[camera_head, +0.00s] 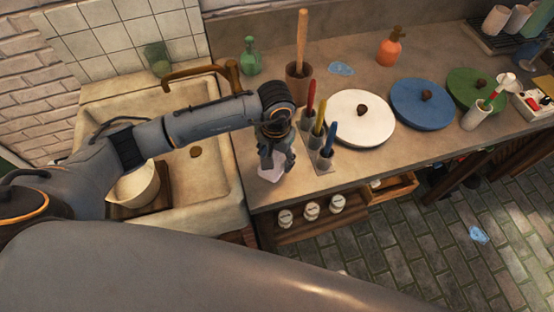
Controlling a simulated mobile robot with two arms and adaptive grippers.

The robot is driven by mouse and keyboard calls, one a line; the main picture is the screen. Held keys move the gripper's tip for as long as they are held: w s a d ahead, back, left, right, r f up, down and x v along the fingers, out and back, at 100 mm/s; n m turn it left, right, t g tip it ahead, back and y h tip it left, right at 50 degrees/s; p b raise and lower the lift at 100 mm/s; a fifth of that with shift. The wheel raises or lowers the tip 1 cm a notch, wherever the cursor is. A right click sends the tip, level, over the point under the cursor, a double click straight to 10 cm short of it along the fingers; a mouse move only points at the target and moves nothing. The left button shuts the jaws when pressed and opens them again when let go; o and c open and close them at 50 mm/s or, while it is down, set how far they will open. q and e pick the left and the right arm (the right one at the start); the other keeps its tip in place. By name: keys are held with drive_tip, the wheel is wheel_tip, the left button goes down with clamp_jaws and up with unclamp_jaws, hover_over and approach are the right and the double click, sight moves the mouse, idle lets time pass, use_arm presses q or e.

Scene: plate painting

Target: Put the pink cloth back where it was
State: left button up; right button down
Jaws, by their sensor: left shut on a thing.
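My left gripper (274,158) comes in over the sink and points down at the counter's front left part. It is shut on the pale pink cloth (270,174), which hangs below the fingers. The cloth is at or just above the counter; I cannot tell if it touches. The fingers hide its upper part. My right gripper is out of view.
Brushes with red, yellow and blue handles stand in holders (324,160) close right of the gripper. White (345,125), blue (420,110) and green (470,88) round lids lie further right. A sink (215,205) with a white bowl (135,188) is left.

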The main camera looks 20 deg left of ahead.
sight(277, 164)
use_arm(q)
drive_tip(key=shift+w+f, duration=0.25)
wheel_tip(277, 164, down, 3)
drive_tip(key=shift+d+f+p, duration=0.1)
drive_tip(key=shift+p, duration=0.3)
drive_tip(key=shift+f+b, duration=0.25)
drive_tip(key=shift+b, duration=0.1)
drive_tip(key=o, duration=1)
drive_tip(key=shift+r, duration=0.1)
